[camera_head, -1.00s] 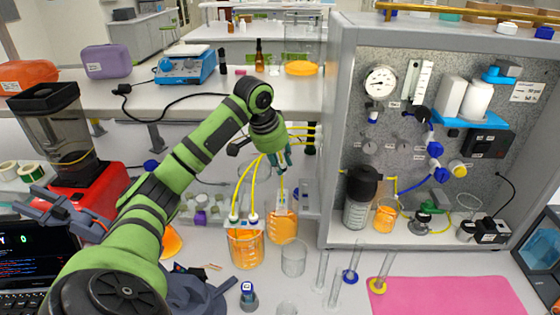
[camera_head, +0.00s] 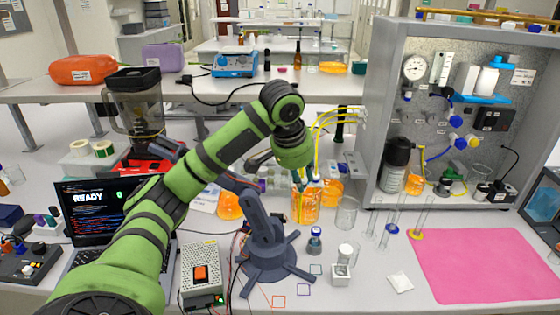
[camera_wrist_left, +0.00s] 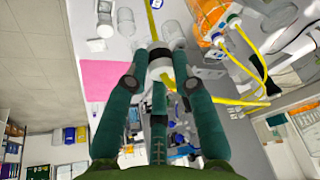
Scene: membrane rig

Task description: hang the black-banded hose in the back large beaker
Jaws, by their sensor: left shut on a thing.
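My left gripper (camera_head: 302,184) comes down over the orange-filled beakers, and its fingers hide part of them. In the left wrist view its teal fingers (camera_wrist_left: 159,78) are shut on a pale hose end, with a yellow hose (camera_wrist_left: 153,20) beyond it. A dark patch shows at the fingertips; I cannot tell clearly that it is the black band. The front large beaker (camera_head: 306,211) holds orange liquid. The back large beaker (camera_head: 332,192), also orange, stands behind it to the right. In the wrist view, other yellow hoses (camera_wrist_left: 246,42) end at an orange beaker (camera_wrist_left: 208,18). My right gripper is out of view.
An empty glass beaker (camera_head: 346,214) stands right of the orange beakers. Slim glass cylinders (camera_head: 393,222) and a pink mat (camera_head: 485,262) lie further right. The grey rig panel (camera_head: 372,130) rises behind. A small dark tabletop arm (camera_head: 266,235) stands in front, left of a small bottle (camera_head: 315,240).

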